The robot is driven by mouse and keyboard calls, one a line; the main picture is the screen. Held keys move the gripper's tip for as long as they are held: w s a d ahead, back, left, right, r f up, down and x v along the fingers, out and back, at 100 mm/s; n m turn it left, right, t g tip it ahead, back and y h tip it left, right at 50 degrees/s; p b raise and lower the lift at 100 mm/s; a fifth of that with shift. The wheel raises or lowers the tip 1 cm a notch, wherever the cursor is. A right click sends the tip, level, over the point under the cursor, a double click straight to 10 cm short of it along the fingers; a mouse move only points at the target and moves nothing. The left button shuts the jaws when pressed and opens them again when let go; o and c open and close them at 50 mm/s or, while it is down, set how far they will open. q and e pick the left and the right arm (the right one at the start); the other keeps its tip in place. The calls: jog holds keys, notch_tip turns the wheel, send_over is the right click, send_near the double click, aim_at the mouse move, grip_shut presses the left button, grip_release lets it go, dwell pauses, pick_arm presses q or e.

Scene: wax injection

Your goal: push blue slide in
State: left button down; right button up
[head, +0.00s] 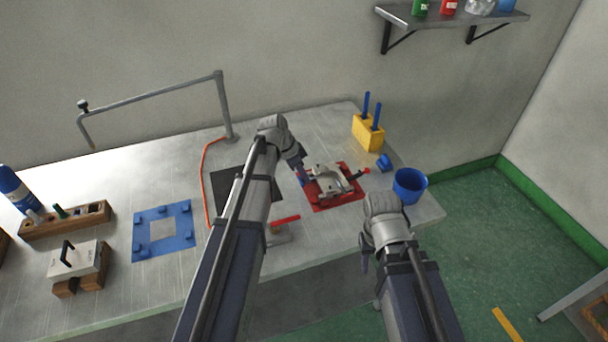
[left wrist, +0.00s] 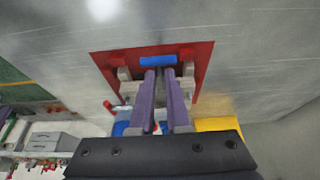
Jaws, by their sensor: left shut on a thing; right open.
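The grey metal mold (head: 330,181) sits on a red base plate (head: 348,202) on the bench. The blue slide (left wrist: 158,61) shows in the left wrist view at the fingertips, on the side of the mold over the red plate. My left gripper (head: 302,172) is at the left side of the mold, and its two fingers (left wrist: 158,75) are shut on the slide. How deep the slide sits is hard to tell, as the fingers hide part of it. My right gripper (head: 370,268) is open and empty, low in front of the bench edge.
A blue cup (head: 409,186) and a yellow block (head: 368,132) with blue sticks stand right of the mold. A red-handled clamp (head: 284,222) is near the front edge. A blue frame plate (head: 140,236) and wooden rack (head: 66,222) lie at left.

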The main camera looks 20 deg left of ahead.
pick_arm(q)
jog(key=shift+w+d, duration=0.1)
dwell(0.7)
jog(key=shift+w+d, duration=0.65)
jog(key=shift+d, duration=0.35)
jog(key=c, duration=0.9)
grip_release()
jog(key=shift+a+r, duration=0.1)
jog(key=shift+r, duration=0.05)
jog(key=p+v, duration=0.7)
jog(key=shift+s+r, duration=0.15)
jog(key=shift+r, duration=0.15)
jog(key=shift+f, duration=0.1)
